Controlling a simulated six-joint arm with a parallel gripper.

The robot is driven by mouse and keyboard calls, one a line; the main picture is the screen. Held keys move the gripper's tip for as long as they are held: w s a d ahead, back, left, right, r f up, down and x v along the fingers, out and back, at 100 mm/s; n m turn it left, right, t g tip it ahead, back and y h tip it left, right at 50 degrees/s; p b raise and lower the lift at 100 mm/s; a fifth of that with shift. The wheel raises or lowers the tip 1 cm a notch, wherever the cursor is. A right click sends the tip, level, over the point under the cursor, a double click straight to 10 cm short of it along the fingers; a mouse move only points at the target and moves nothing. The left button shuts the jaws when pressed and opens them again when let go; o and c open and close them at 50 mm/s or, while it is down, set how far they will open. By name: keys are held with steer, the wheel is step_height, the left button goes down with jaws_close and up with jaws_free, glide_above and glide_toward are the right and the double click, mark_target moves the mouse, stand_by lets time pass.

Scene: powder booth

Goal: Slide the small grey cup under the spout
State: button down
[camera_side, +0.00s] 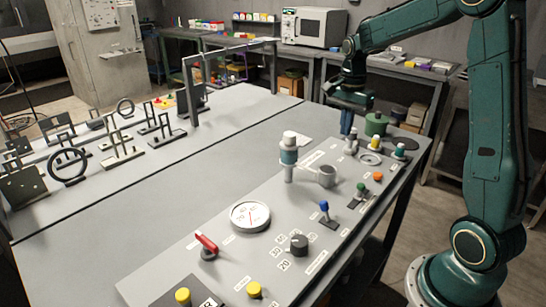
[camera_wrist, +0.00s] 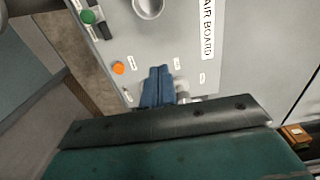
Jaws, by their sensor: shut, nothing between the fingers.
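The small grey cup (camera_side: 327,176) stands upright on the light panel, just right of a white-topped dispenser with a teal band (camera_side: 289,155). I take the dispenser to carry the spout; its outlet is too small to make out. The cup is beside it, not under it. In the wrist view the cup (camera_wrist: 149,7) is cut by the top edge. My gripper (camera_side: 347,128) is shut and empty, with blue fingers pointing down over the far end of the panel, apart from the cup. The fingers also show in the wrist view (camera_wrist: 158,84).
An orange button (camera_side: 378,176), a blue-tipped lever (camera_side: 324,207) and a large gauge (camera_side: 250,216) are on the panel.

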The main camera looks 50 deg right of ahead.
mark_target(335, 172)
steer(key=c, duration=1.6)
jaws_free()
steer(key=shift+a+r, duration=0.1)
steer(key=shift+a, duration=0.05)
steer(key=shift+o, duration=0.3)
steer(key=s+a+r, duration=0.2)
steer(key=a, duration=0.5)
steer(key=shift+r, duration=0.35)
steer(key=shift+f, duration=0.15)
steer(key=shift+f, duration=6.75)
jaws_close()
